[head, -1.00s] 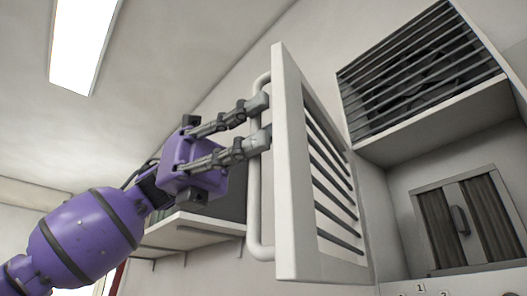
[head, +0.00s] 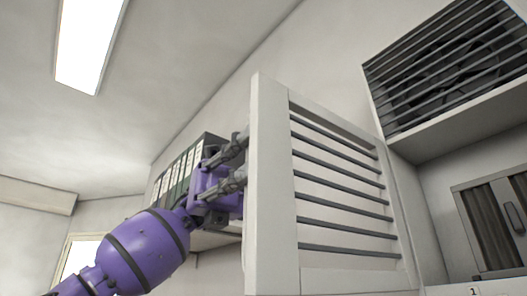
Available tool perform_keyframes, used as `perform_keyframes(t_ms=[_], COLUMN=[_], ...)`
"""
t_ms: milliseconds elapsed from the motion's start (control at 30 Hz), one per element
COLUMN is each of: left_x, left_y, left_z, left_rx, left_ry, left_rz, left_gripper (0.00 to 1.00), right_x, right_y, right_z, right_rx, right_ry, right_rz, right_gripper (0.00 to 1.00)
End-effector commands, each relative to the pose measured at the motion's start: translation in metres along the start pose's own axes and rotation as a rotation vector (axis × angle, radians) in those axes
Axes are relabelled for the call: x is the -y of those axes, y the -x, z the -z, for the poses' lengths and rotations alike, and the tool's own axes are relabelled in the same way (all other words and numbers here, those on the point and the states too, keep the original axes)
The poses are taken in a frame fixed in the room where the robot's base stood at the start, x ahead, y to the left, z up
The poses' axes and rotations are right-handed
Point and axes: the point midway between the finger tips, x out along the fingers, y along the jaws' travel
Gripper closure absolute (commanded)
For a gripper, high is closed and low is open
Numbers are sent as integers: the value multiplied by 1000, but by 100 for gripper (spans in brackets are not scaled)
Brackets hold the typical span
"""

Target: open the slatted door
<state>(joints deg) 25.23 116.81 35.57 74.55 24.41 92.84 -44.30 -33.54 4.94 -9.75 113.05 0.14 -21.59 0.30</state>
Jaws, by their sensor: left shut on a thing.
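The slatted door (head: 270,190) is a white panel with dark horizontal slats. It stands swung out from the cabinet on the right, with its slatted face now broadly in view. My left gripper (head: 243,160) is at the door's left edge, its fingers reaching behind that edge. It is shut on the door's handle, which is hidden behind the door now. My right gripper is not in view.
A compartment with a dark slatted grille (head: 445,70) is at the upper right. Below it is a small grey cabinet with dark panels (head: 495,225). A shelf with several binders (head: 180,178) is on the wall behind my left arm.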

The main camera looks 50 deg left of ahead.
Motion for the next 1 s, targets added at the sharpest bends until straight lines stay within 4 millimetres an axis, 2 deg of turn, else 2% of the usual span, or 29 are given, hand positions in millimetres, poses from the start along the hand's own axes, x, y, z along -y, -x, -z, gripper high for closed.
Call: perform_keyframes(t_ms=[233,667,700,733,1000], left_x=[2,2,2,2,2], left_y=[13,14,14,14,14], left_z=[2,2,2,2,1], left_rx=[-4,-4,-4,-3,-1], left_ry=[2,3,3,3,1], left_rz=[-12,-14,-14,-14,-14], left_gripper=[100,100,85,82,82], right_x=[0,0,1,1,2], right_y=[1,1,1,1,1], right_z=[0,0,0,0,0], right_rx=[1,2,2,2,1], right_ry=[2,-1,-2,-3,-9], right_rz=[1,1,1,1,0], right_gripper=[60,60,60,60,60])
